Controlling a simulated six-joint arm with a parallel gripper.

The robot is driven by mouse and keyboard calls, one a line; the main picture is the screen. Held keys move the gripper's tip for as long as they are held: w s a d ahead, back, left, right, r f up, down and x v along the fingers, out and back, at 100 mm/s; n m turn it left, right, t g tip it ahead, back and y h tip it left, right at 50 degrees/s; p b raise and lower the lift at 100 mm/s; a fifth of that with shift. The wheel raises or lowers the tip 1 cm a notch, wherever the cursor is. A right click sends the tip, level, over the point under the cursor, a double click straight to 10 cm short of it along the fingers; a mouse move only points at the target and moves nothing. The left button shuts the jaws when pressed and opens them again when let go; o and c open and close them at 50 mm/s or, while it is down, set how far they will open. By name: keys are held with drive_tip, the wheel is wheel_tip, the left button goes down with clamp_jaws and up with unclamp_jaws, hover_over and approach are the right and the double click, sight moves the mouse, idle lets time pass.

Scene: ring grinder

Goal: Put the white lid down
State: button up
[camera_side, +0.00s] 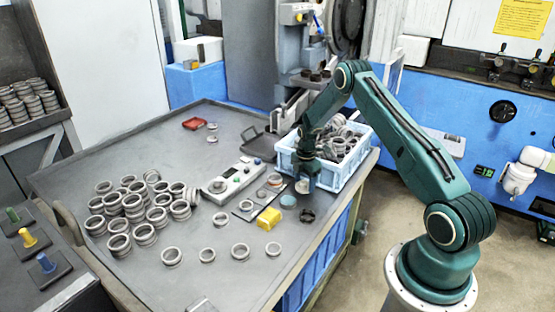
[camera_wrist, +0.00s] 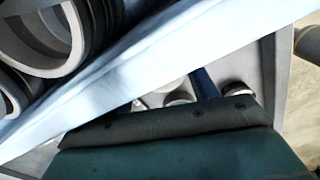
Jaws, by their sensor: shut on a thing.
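My gripper (camera_side: 306,180) is low over the table, just in front of the blue crate. It is shut on a small pale round thing, which I take to be the white lid (camera_side: 302,187). The lid is close to the tabletop; I cannot tell whether it touches it. In the wrist view a blue finger (camera_wrist: 205,83) shows beyond my teal gripper body, and the crate's rim hides much of the grip.
The blue crate (camera_side: 346,177) full of rings is right behind my gripper. A control box (camera_side: 234,180) and many grey rings (camera_side: 133,204) are farther left.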

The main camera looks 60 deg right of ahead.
sight(304, 182)
drive_tip(key=o, duration=0.9)
drive_tip(key=shift+s+a+f, duration=0.15)
drive_tip(key=shift+f, duration=0.25)
drive_tip(key=shift+o, duration=0.2)
wheel_tip(304, 182, up, 14)
drive_tip(key=shift+f, duration=0.25)
